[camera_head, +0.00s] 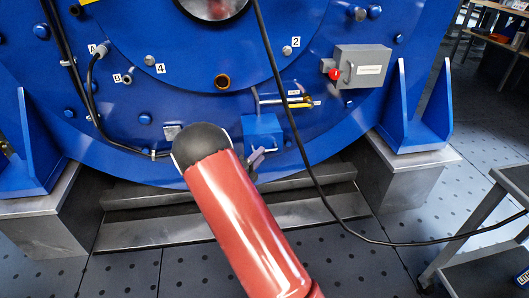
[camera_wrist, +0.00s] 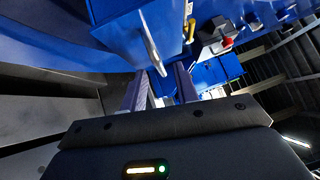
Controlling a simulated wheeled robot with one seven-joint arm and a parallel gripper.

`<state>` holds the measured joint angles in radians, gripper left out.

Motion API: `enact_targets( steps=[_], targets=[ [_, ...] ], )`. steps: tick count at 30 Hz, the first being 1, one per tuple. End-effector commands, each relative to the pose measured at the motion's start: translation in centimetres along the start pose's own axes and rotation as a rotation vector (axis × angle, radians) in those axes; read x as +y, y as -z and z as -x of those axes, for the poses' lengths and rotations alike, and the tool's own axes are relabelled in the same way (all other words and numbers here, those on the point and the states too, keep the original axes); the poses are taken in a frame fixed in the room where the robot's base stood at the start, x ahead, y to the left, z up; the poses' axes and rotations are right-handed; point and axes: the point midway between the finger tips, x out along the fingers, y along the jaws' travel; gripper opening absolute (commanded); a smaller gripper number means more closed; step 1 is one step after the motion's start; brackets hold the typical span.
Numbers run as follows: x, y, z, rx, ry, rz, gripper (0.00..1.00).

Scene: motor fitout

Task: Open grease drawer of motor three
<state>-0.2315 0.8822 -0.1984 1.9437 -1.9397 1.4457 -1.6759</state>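The grease drawer (camera_head: 263,129) is a small blue box on the lower front of the big blue motor (camera_head: 190,95). It also shows in the wrist view (camera_wrist: 118,28), with a pale bar handle (camera_wrist: 152,42) on its front. I cannot tell whether the drawer is pulled out at all. My gripper (camera_head: 257,158) is just below and in front of the drawer in the head view, partly hidden by my red arm. In the wrist view its two fingers (camera_wrist: 161,82) are apart, and the handle's near end lies at the gap between them. I see no grip on the handle.
A grey box with a red knob (camera_head: 358,70) is up and right of the drawer. A yellow-tipped fitting (camera_head: 290,102) sits just above the drawer. A black cable (camera_head: 310,170) hangs close to its right. A grey cart (camera_head: 470,235) stands at the right.

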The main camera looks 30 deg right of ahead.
Motion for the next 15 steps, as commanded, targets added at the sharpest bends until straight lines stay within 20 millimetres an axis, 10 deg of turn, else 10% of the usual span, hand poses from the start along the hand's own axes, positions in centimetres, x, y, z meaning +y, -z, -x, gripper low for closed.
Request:
enact_targets(
  steps=[15],
  targets=[
    [0.0,0.0,-3.7,0.000,-0.001,-0.002,0.30]
  ],
)
